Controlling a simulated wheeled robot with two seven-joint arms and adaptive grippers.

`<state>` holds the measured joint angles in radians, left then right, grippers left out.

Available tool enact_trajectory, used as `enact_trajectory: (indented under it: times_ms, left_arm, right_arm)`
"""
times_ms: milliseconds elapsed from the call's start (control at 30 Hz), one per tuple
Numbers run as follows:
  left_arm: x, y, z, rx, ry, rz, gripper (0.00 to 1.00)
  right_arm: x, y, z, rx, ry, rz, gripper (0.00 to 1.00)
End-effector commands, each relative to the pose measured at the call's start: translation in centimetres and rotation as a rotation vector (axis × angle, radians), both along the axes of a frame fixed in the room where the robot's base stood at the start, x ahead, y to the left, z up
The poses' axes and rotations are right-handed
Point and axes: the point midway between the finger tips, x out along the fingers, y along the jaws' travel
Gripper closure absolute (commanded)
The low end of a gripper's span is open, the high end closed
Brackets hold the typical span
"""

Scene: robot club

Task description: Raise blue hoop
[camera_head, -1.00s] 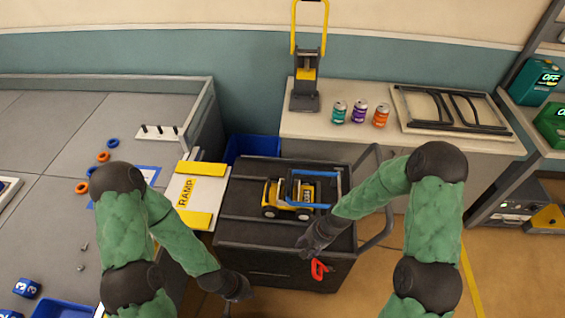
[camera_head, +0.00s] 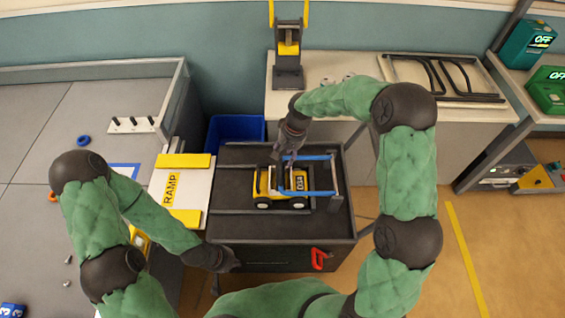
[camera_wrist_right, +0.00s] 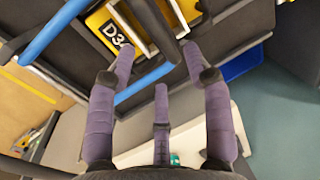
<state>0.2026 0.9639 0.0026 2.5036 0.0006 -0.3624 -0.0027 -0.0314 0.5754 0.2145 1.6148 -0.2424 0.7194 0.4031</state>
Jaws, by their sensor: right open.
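The blue hoop (camera_head: 318,192) lies low and roughly flat over the black cart top, its bars around a yellow toy truck (camera_head: 268,187). In the right wrist view a blue bar of the hoop (camera_wrist_right: 140,86) crosses between my spread purple fingers. My right gripper (camera_head: 286,156) is open at the hoop's far left end, just behind the truck; its fingers (camera_wrist_right: 152,68) are not closed on the bar. Contact cannot be told. My left gripper (camera_head: 230,265) hangs at the cart's front left corner, away from the hoop; its fingers are too dark to read.
The cart (camera_head: 230,228) has raised rails and a red handle (camera_head: 319,259) in front. A ramp board (camera_head: 180,190) adjoins its left side. A blue bin (camera_head: 236,132) stands behind. A bench (camera_head: 350,66) with a black frame is at the back. Open floor lies right.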

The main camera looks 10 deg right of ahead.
Motion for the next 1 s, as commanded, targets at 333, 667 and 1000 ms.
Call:
enact_trajectory:
  times_ms: [333,667,1000]
  left_arm:
    - [0.0,0.0,-1.3,0.0,-0.001,0.0,1.0]
    - [0.0,0.0,-1.3,0.0,-0.001,0.0,1.0]
    - [0.0,0.0,-1.3,0.0,-0.001,0.0,1.0]
  right_arm:
    - [0.2,0.8,-4.2,0.0,0.0,0.0,0.49]
    - [0.2,0.9,-4.5,0.001,-0.002,0.0,0.49]
    - [0.2,0.9,-4.5,0.001,-0.001,0.0,1.0]
